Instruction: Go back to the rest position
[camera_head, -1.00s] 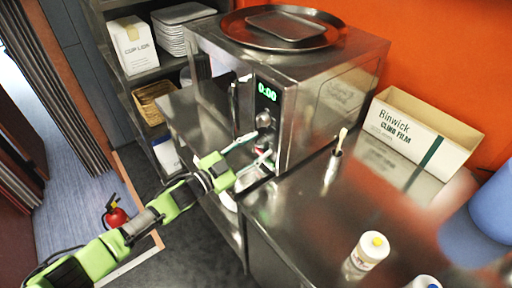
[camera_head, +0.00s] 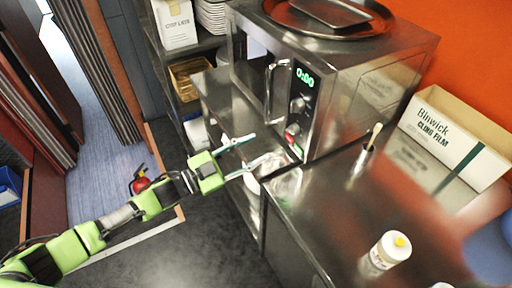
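My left gripper (camera_head: 254,152) is open, with its two teal-tipped fingers spread apart and nothing between them. It is in front of the lower front of a steel oven (camera_head: 365,95) with a green 0:00 display, below and left of its controls. The oven's handle (camera_head: 271,92) is above the fingers, clear of them. My green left arm reaches in from the lower left. My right gripper is not in view.
A metal tray (camera_head: 300,22) tops the oven. A red extinguisher (camera_head: 140,182) stands on the floor. The dark floor (camera_head: 200,245) is clear at the lower middle.

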